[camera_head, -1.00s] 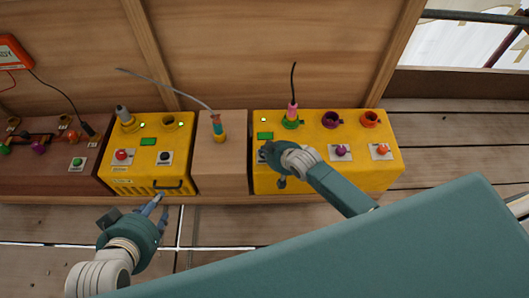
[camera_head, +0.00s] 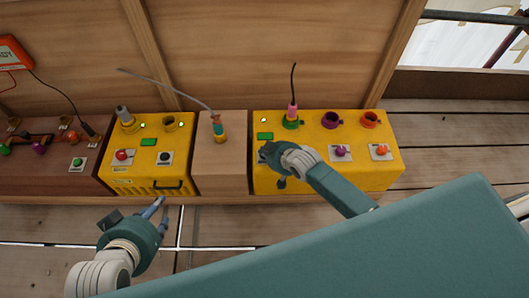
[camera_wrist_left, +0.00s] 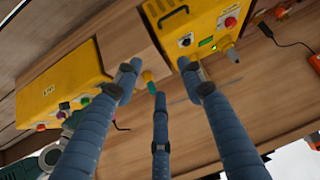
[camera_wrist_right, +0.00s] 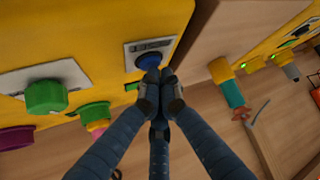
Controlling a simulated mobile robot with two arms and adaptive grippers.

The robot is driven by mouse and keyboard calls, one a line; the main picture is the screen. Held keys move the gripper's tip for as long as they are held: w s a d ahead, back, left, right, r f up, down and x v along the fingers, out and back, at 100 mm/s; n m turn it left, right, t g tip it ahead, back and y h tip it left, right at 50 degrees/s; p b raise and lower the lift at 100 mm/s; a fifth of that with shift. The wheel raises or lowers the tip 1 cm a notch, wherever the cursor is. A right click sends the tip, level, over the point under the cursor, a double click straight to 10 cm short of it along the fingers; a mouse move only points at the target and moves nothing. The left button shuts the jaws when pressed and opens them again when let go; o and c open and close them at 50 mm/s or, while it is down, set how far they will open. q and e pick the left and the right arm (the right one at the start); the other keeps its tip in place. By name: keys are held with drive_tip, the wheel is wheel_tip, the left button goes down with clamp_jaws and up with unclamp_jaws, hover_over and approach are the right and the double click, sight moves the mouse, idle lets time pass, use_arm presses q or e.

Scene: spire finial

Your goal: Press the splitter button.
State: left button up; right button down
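The yellow box (camera_head: 330,178) on the right has three coloured sockets and a row of buttons. In the right wrist view a blue button (camera_wrist_right: 149,62) sits on a white plate whose lettering I cannot read surely. My right gripper (camera_head: 266,154) hides it in the head view. In the right wrist view the right gripper (camera_wrist_right: 160,82) has its fingers shut together, empty, with the tips right at the blue button's edge. I cannot tell whether it is pressed down. My left gripper (camera_head: 158,207) is open and empty in front of the left yellow box (camera_head: 150,177).
A purple button (camera_head: 340,152) and an orange one (camera_head: 381,151) sit to the right. A pink plug (camera_head: 292,112) stands in the green socket. A wooden block (camera_head: 220,170) with a cabled plug (camera_head: 218,128) stands between the yellow boxes. The floor in front is open.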

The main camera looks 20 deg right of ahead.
drive_tip(key=shift+r+p, duration=0.4)
drive_tip(key=shift+p, duration=0.1)
drive_tip(key=shift+r, duration=0.15)
use_arm(q)
drive_tip(key=s+a+f+g, duration=0.1)
drive_tip(key=s+f+g, duration=0.1)
drive_tip(key=s, duration=0.3)
drive_tip(key=s+a+f+g+y, duration=0.1)
drive_tip(key=s+a+f+g, duration=0.1)
drive_tip(key=s, duration=0.3)
drive_tip(key=shift+a+g+p, duration=0.15)
drive_tip(key=shift+g+p, duration=0.15)
use_arm(e)
drive_tip(key=shift+r, duration=0.15)
